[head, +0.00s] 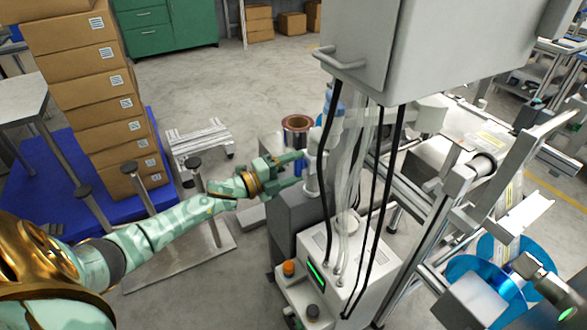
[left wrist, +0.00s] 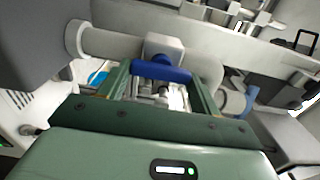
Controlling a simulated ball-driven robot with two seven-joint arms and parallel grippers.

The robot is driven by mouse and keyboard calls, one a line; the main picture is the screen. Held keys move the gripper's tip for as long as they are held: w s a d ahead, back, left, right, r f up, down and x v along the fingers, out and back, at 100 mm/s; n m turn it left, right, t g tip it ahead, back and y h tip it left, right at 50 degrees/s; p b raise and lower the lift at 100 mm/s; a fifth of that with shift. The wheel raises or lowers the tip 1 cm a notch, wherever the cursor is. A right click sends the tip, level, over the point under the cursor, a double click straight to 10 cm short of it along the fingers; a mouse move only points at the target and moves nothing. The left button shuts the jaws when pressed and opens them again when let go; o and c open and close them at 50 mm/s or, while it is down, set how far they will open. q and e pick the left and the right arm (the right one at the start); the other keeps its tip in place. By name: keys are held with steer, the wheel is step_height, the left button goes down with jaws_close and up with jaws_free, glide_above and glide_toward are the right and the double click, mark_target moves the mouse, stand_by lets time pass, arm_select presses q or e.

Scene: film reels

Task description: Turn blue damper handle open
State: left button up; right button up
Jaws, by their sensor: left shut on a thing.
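The blue damper handle (left wrist: 160,72) shows in the left wrist view as a short blue bar in front of a light grey block on a white pipe (left wrist: 100,42). It lies between the green fingers of my left gripper (left wrist: 162,84), which is shut on it. In the head view my left gripper (head: 296,166) reaches in from the left to the upright white pipe (head: 312,172) beside the grey cabinet. The fingers hide most of the handle there. My right gripper is not in view.
A white machine box (head: 318,262) with a green light, hoses and black cables stands right of the gripper. A grey cabinet (head: 362,45) hangs above. Stacked cartons (head: 110,105) stand on a blue pallet (head: 62,165) at left. Blue reels (head: 470,268) are at lower right.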

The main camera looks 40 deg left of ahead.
arm_select(q)
steer(key=shift+f, duration=0.1)
steer(key=o, duration=1)
steer(key=p+v, duration=0.4)
steer(key=v, duration=1.2)
steer(key=shift+s, duration=0.2)
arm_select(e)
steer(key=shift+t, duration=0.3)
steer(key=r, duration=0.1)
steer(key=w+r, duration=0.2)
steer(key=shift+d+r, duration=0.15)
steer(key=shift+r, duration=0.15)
